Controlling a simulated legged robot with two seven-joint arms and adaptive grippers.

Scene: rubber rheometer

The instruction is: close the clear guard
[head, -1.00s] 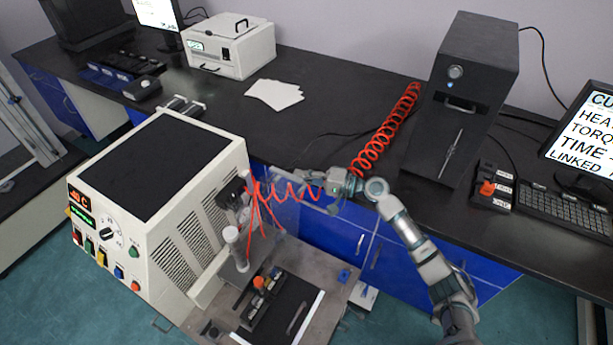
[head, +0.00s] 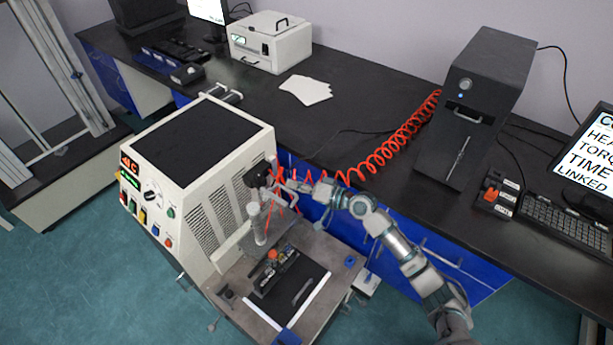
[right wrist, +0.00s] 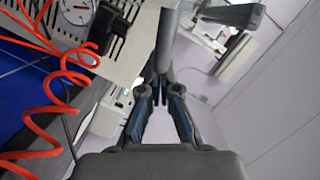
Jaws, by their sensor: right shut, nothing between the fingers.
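The cream rheometer (head: 205,160) stands left of centre in the head view, with a grey work plate (head: 335,258) at its front right. I cannot clearly make out the clear guard's pane or its position among the red hose and fittings. My right gripper (head: 291,187) reaches in from the right, beside the machine's upper right side. In the right wrist view its fingers (right wrist: 161,82) are shut with nothing between them. A grey bar (right wrist: 167,38) shows just beyond the fingertips; I cannot tell whether they touch. My left gripper is out of view.
A red coiled hose (head: 395,140) runs from the black tower (head: 480,110) on the bench behind the gripper to the machine. It also loops close by in the right wrist view (right wrist: 45,85). A grey post (head: 256,222) stands above the work plate. White sheets (head: 306,89) lie on the bench.

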